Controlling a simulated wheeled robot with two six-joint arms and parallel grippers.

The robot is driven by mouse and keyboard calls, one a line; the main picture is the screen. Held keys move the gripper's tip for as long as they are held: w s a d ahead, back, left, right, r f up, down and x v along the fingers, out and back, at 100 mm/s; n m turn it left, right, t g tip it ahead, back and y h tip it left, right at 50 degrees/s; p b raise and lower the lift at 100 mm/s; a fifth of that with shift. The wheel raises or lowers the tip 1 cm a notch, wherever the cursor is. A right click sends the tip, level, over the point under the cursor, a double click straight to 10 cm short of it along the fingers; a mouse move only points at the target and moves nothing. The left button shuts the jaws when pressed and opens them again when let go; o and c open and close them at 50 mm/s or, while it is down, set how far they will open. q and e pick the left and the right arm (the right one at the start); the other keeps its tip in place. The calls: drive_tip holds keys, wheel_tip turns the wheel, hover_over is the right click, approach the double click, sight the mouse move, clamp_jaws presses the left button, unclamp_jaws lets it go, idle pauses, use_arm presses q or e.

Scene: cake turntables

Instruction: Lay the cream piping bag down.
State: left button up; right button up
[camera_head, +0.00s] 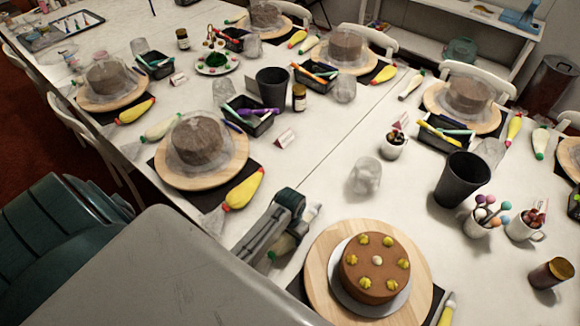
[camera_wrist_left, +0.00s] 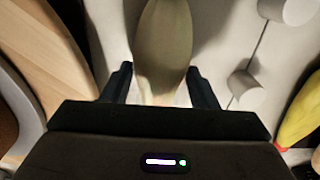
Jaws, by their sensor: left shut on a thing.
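The cream piping bag (camera_wrist_left: 163,45) is between the two fingers of my left gripper (camera_wrist_left: 160,88) in the left wrist view. In the head view my left gripper (camera_head: 294,222) is at the front of the white table, just left of the decorated cake, and is shut on the bag. Most of the bag is hidden there by my gripper; a pale part of it (camera_head: 281,246) shows below. Whether the bag touches the table is unclear. My right gripper is out of view.
A brown cake with yellow dollops (camera_head: 376,265) stands on a round wooden turntable (camera_head: 325,262) close on the right. A yellow piping bag (camera_head: 244,189) lies to the left. A clear glass (camera_head: 366,177) and a dark cup (camera_head: 461,180) stand behind. Bare table (camera_head: 325,165) lies beyond my gripper.

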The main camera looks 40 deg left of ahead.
use_arm(q)
drive_tip(key=shift+f, duration=0.25)
drive_tip(key=o, duration=0.7)
drive_tip(key=shift+o, duration=0.2)
wheel_tip(320, 180, up, 10)
drive_tip(key=b, duration=0.2)
drive_tip(key=shift+f+b, duration=0.25)
drive_tip(key=shift+b, duration=0.05)
drive_tip(key=shift+r, duration=0.65)
